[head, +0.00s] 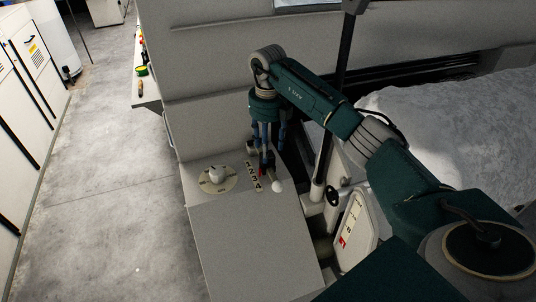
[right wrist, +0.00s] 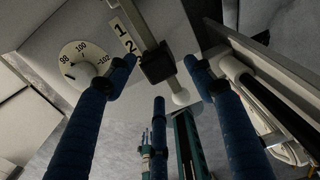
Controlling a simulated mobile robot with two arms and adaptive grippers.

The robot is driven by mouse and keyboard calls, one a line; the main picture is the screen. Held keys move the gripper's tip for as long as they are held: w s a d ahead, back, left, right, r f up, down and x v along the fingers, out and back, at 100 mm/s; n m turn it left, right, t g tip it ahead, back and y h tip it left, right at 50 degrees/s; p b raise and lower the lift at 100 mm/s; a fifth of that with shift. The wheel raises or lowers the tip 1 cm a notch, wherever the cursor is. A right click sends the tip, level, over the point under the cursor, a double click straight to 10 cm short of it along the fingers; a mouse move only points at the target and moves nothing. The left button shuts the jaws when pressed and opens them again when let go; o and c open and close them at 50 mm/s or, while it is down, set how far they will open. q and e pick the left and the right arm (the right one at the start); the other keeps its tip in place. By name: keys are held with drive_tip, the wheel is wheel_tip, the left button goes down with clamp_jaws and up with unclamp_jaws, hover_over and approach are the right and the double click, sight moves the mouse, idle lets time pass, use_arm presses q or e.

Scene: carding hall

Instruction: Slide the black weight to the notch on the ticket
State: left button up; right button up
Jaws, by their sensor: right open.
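The black weight (right wrist: 157,63) is a small dark block on a grey bar (right wrist: 137,22) in the right wrist view. A number strip (right wrist: 124,36) runs beside the bar; its 1 and 2 show there. The strip also shows in the head view (head: 253,177), marked 1 to 4. My right gripper (right wrist: 160,65) is open, with one blue finger on each side of the weight; gaps show between them. In the head view my right gripper (head: 267,158) points down over the bar and mostly hides the weight. I cannot make out a ticket for certain.
A round dial (head: 217,179) marked 98, 100, 102 is left of the strip. A white knob (head: 277,186) is at the bar's near end. A panel with red marks (head: 352,222) and a dark post (head: 325,150) stand to the right. The box's near top is clear.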

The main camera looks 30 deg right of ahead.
wheel_tip(320, 180, up, 8)
drive_tip(key=shift+s+d+f, duration=0.1)
drive_tip(key=shift+f, duration=0.05)
idle(0.6)
